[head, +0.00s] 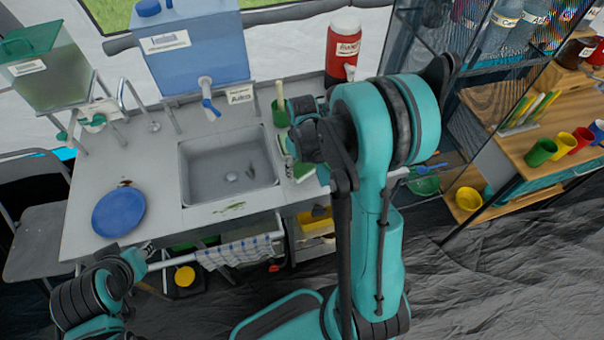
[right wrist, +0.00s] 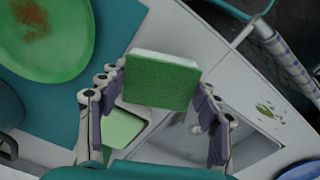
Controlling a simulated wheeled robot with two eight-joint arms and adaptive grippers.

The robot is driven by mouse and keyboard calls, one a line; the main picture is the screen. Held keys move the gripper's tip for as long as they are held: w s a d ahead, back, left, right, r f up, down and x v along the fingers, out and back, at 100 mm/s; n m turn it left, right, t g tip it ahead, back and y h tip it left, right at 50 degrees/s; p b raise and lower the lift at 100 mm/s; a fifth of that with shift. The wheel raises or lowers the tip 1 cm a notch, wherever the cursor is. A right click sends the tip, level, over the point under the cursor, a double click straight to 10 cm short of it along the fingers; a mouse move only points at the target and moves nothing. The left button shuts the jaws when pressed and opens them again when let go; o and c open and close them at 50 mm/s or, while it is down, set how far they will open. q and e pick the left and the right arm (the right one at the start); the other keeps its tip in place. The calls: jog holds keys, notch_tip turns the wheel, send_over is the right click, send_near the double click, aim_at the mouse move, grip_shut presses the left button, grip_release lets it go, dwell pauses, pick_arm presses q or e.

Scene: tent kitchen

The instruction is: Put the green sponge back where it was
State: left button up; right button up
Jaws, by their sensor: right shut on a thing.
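The green sponge (right wrist: 162,80), with a white edge, is between the fingers of my right gripper (right wrist: 162,86) in the right wrist view. The right gripper is shut on it, above the counter by the sink (right wrist: 205,138). A pale green piece (right wrist: 122,128) lies below and behind the sponge, partly hidden by a finger. In the head view my right arm hides much of the gripper and the area right of the sink (head: 228,165). My left gripper (head: 132,262) is low at the left, in front of the counter, and its fingers are unclear.
A green plate (right wrist: 42,30) with a brown stain is at the upper left of the wrist view. A blue plate (head: 118,212) lies left of the sink. A green cup (head: 280,112) with a brush stands at the sink's right back. A red dispenser (head: 342,48) stands behind.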

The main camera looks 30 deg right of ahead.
aim_at(302, 168)
jog(key=shift+f+b, duration=0.45)
jog(key=shift+f, duration=1.1)
jog(key=o, duration=1.1)
jog(key=shift+f, duration=0.15)
